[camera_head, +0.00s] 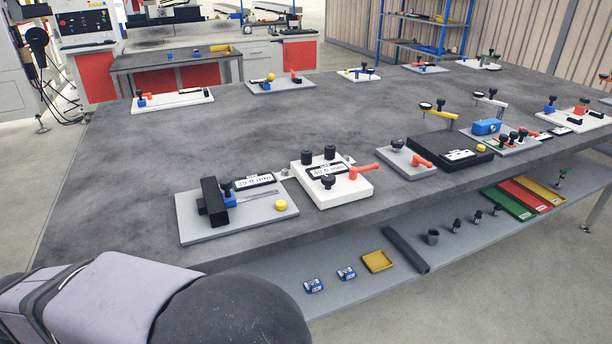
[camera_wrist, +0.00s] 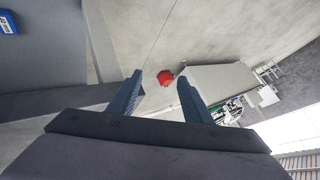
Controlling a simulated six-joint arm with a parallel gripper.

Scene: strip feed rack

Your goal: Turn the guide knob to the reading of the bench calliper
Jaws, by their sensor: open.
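The bench calliper (camera_head: 213,200), black with a blue slider, lies on a grey plate (camera_head: 190,232) on the bench's front left. Its display (camera_head: 253,181) seems to read 29.0 or 39.0 mm; the first digit is unclear. Beside it on the right stands a white block (camera_head: 352,192) with a display (camera_head: 329,170) near 40.0 mm, a red lever (camera_head: 363,169) and several black knobs. Its front knob (camera_head: 328,182) may be the guide knob. My gripper (camera_wrist: 159,82) shows in the wrist view, open and empty, away from both fixtures. In the head view it is hidden.
A small grey plate with a red lever (camera_head: 422,160) and a black box (camera_head: 436,150) stand to the right. The lower shelf (camera_head: 330,298) holds small blue boxes and a yellow tray (camera_head: 377,261). The bench's middle (camera_head: 300,115) is clear.

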